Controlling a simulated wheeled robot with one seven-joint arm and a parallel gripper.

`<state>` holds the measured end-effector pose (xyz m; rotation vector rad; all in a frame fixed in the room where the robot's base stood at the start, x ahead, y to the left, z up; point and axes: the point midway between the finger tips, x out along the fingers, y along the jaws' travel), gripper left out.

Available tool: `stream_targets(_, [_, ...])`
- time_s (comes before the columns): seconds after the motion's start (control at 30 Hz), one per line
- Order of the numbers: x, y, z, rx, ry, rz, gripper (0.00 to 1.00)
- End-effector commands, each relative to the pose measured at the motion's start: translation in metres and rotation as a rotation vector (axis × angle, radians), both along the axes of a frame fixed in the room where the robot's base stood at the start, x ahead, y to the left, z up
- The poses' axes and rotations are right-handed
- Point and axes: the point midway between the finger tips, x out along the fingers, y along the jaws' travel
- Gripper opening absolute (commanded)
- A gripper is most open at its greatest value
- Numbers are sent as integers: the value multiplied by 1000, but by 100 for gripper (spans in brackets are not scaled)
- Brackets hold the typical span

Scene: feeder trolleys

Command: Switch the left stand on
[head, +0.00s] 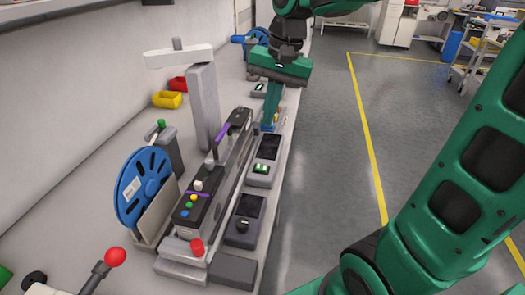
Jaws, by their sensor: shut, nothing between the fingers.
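My gripper (271,122) is shut and empty, pointing down over the bench at the upper middle of the head view. Its green fingertips are beside a small blue part on the bench edge; whether they touch it I cannot tell. A grey control box with a green switch (261,168) and dark screen stands nearer to me. A closer box has a black knob (243,226) and a dark screen. I cannot tell which box belongs to the left stand, nor any switch's state.
A long feeder unit with coloured buttons (190,202) and a red knob (197,247) lies left of the boxes. A blue reel (143,187) and a tall grey post (204,105) stand behind it. Yellow (167,99) and red bins are by the wall.

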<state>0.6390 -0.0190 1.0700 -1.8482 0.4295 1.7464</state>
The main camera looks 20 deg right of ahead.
Motion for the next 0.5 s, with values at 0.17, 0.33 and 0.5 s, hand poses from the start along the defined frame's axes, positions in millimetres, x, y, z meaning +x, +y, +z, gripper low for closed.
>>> stream_targets(0.17, [0, 1, 0, 0, 1, 2, 0])
stream_targets(0.33, [1, 4, -10, 0, 3, 4, 0])
stream_targets(0.5, [3, 8, -36, -1, 6, 5, 0])
